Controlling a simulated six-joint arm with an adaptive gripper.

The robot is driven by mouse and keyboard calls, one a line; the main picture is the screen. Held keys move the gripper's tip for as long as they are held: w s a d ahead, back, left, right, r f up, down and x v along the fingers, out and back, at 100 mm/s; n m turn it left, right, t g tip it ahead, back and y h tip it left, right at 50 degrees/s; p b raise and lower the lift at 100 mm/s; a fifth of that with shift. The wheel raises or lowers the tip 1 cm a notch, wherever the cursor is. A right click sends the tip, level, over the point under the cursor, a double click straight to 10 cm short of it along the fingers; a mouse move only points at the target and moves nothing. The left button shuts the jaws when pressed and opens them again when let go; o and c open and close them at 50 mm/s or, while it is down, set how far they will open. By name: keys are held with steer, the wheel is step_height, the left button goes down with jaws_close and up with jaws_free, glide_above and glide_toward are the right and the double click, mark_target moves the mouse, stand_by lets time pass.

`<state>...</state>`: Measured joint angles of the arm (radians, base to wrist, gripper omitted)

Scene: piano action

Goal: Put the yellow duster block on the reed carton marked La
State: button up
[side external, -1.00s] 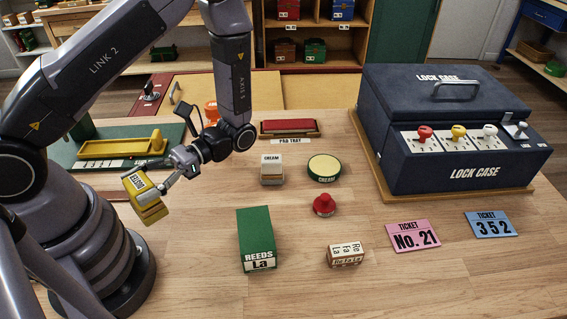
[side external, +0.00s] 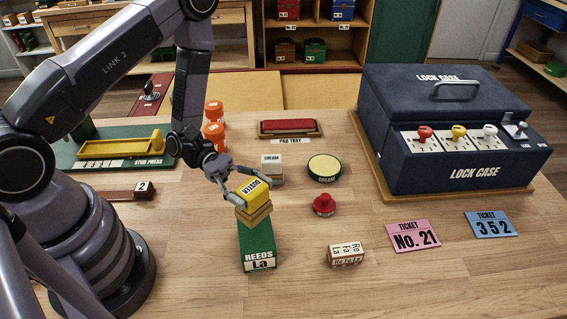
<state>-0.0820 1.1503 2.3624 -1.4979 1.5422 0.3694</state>
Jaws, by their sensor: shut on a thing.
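The yellow duster block (side external: 254,197), with a tan lower part and a DUSTER label on top, is between the fingers of my gripper (side external: 249,188). My gripper is shut on it. The green reed carton marked La (side external: 257,248) lies on the table with its labelled end facing the camera. In the side external view the block appears over the carton's far end and hides part of its top. I cannot tell whether the block touches the carton or is just above it.
A CREAM-marked block (side external: 272,168) stands close behind the duster. A round cream tin (side external: 324,167), a red knob (side external: 324,205) and a Re Fa La block (side external: 346,254) are to the right. Orange jars (side external: 214,135) stand behind my wrist. The lock case (side external: 455,140) fills the right rear.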

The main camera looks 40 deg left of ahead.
mark_target(252, 207)
steer(key=shift+f, duration=2.2)
steer(key=shift+f, duration=0.2)
steer(key=o, duration=1.2)
